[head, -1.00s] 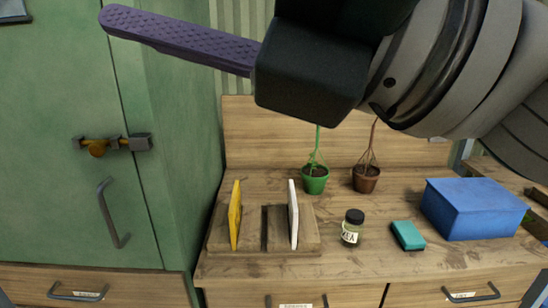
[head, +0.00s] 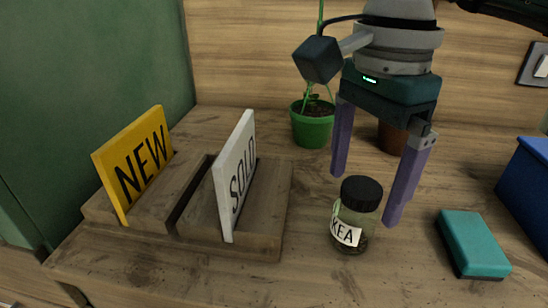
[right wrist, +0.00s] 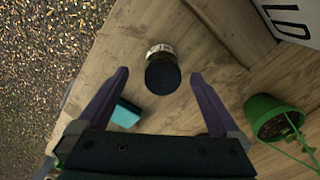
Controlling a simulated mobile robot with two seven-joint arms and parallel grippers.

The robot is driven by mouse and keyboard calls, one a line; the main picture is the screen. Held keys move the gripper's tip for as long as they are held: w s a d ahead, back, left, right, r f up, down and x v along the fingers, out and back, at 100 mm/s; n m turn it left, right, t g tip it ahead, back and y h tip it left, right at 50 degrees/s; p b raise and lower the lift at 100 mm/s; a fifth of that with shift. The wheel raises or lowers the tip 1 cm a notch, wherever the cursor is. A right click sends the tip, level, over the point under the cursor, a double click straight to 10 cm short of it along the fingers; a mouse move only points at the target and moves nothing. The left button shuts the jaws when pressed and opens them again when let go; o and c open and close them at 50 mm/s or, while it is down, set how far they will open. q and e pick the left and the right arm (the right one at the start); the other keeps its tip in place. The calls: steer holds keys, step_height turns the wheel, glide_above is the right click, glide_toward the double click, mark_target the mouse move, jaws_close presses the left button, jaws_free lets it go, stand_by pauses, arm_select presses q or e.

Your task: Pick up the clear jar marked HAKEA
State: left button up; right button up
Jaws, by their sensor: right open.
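The clear jar (head: 353,226) has a black lid and a white label on which "KEA" is readable. It stands upright on the wooden bench top, right of the sign holder. In the right wrist view the jar (right wrist: 161,70) is seen from above, its lid just ahead of and between the fingertips. My right gripper (head: 366,200) hangs above and behind the jar, fingers pointing down and wide apart, with nothing between them. Its purple fingers also show in the right wrist view (right wrist: 160,72). My left gripper is not in view.
A wooden holder (head: 265,222) with a yellow NEW sign (head: 135,165) and a white SOLD sign (head: 236,175) stands left of the jar. A teal sponge-like block (head: 473,243) lies to the right. A green pot (head: 312,127) stands behind, with a blue box (head: 530,180) at the right edge.

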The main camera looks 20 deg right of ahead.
mark_target(356, 214)
steer(key=f, duration=0.6)
steer(key=shift+w+d+f, duration=0.2)
steer(key=shift+f, duration=0.1)
steer(key=shift+r, duration=0.1)
jaws_close()
stand_by(0.4)
